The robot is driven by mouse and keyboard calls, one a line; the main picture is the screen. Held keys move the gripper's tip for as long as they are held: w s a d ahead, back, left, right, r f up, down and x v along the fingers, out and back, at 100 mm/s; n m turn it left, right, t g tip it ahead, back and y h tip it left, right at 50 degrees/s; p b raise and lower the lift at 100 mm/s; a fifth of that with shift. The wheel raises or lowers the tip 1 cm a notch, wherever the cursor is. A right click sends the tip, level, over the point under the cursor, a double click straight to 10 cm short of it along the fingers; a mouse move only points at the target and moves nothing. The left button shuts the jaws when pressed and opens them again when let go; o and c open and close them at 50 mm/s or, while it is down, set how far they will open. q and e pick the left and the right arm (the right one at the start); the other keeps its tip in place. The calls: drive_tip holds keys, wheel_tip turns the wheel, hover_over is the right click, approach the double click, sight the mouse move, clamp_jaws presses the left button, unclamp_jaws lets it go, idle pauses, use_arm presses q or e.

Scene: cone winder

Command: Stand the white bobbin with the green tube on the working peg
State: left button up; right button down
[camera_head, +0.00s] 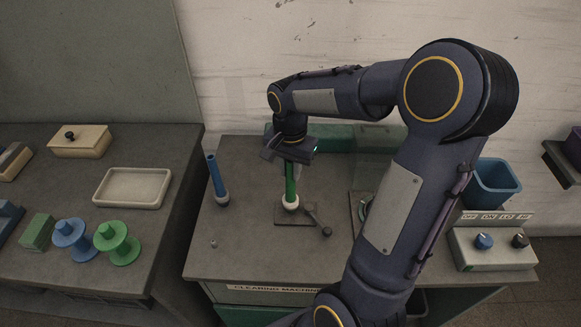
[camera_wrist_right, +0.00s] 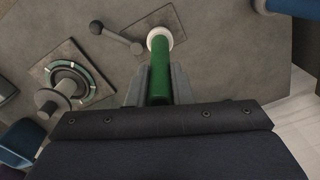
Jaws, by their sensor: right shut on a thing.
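The white bobbin (camera_head: 290,203) with the green tube (camera_head: 290,180) is upright over a dark plate (camera_head: 283,217) on the machine table. My right gripper (camera_head: 291,160) is shut on the upper part of the green tube. In the right wrist view the green tube (camera_wrist_right: 160,75) lies between the two fingers, with the white bobbin (camera_wrist_right: 160,36) at its far end. The working peg is not visible; the bobbin and tube may hide it. I cannot tell whether the bobbin touches the plate. My left gripper is not in view.
A crank lever (camera_head: 318,220) is close beside the bobbin. A blue tube on a white bobbin (camera_head: 217,180) stands to the left, near a small bare peg (camera_head: 213,243). A disc with a spindle (camera_wrist_right: 68,86) is nearby. A blue bin (camera_head: 494,187) and control box (camera_head: 492,254) are right.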

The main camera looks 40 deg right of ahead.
drive_tip(key=shift+f, duration=0.35)
idle(0.3)
drive_tip(key=shift+f+b, duration=0.4)
drive_tip(key=shift+b, duration=0.05)
drive_tip(key=c, duration=1.2)
unclamp_jaws()
wheel_tip(320, 180, up, 8)
drive_tip(key=shift+f, duration=0.1)
